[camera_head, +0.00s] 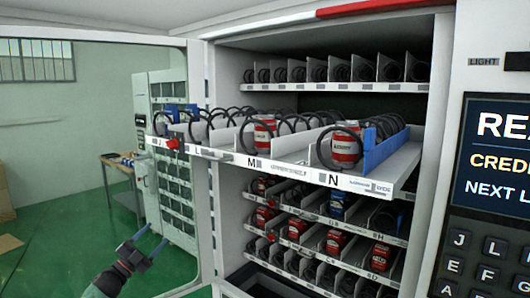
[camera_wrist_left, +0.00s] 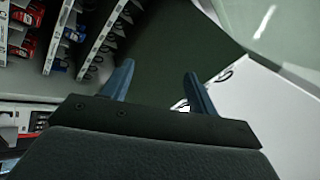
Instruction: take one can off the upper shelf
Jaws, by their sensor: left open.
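The pulled-out upper shelf (camera_head: 215,152) of the vending machine juts forward in the head view. A red and white can (camera_head: 346,146) stands upright at its front right, in the lane marked N. A second red and white can (camera_head: 264,135) stands in the lane marked M, partly behind a black coil. My left gripper (camera_head: 151,238) is low at the left in the head view, below and in front of the shelf, apart from both cans. Its two blue fingers (camera_wrist_left: 158,85) are spread and empty in the left wrist view. My right gripper is in neither view.
Lower shelves hold more cans, such as a red can (camera_head: 336,242) and a blue can (camera_head: 338,205). A blue divider (camera_head: 382,149) stands beside the lane N can. The open door frame (camera_head: 197,70) is at the left. A keypad panel (camera_head: 492,200) is at the right.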

